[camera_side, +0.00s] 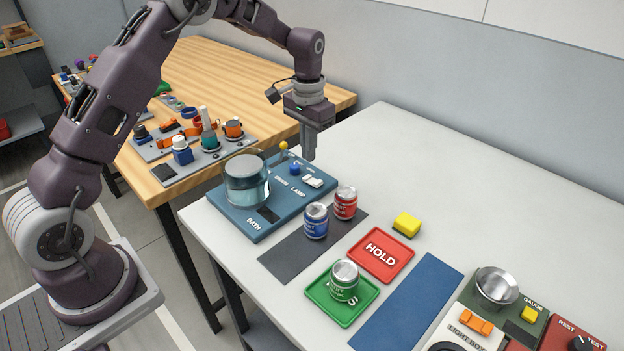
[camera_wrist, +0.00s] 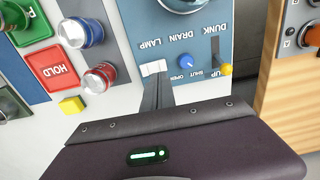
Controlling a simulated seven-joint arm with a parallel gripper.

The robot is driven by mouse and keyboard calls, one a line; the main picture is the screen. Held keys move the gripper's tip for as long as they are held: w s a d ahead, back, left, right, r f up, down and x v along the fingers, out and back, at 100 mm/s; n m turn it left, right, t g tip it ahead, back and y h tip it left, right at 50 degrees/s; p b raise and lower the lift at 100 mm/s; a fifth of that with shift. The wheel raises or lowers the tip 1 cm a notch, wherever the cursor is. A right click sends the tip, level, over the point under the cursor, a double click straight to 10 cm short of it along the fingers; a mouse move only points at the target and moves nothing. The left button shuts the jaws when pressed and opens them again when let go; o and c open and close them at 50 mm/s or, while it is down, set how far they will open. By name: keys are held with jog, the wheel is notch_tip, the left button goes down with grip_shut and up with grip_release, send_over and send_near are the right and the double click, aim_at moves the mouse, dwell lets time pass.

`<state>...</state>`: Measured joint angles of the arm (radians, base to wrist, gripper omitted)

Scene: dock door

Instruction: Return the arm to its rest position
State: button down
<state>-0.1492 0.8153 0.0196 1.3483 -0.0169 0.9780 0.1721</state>
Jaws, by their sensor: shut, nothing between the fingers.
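My gripper (camera_side: 309,146) is shut and empty. It hangs pointing down above the back right part of the blue bath station (camera_side: 259,228), near the white lamp switch (camera_side: 312,181). In the wrist view the closed fingers (camera_wrist: 157,94) overlap the lower edge of the lamp switch (camera_wrist: 153,68); I cannot tell whether they touch it. The blue drain knob (camera_side: 295,169) and the yellow-tipped dunk lever (camera_side: 284,146) are beside it. My arm reaches out over the bench from the left.
A glass bath (camera_side: 246,180) stands on the station. A green can (camera_side: 344,281) is on the green tray (camera_side: 323,309). A red HOLD tray (camera_side: 381,255) and yellow block (camera_side: 407,224) are nearby.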

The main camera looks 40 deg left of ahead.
jog(key=shift+r, duration=0.85)
jog(key=s+d+r+t, duration=0.1)
jog(key=s+d+r, duration=0.2)
jog(key=s+r, duration=0.5)
jog(key=s+d+r+t, duration=0.2)
jog(key=s+r, duration=0.5)
jog(key=r, duration=0.2)
jog(key=s+d+t, duration=0.2)
jog(key=s, duration=1.6)
jog(key=shift+s+d+f+t, duration=0.3)
jog(key=shift+d+f, duration=0.1)
jog(key=shift+f, duration=0.05)
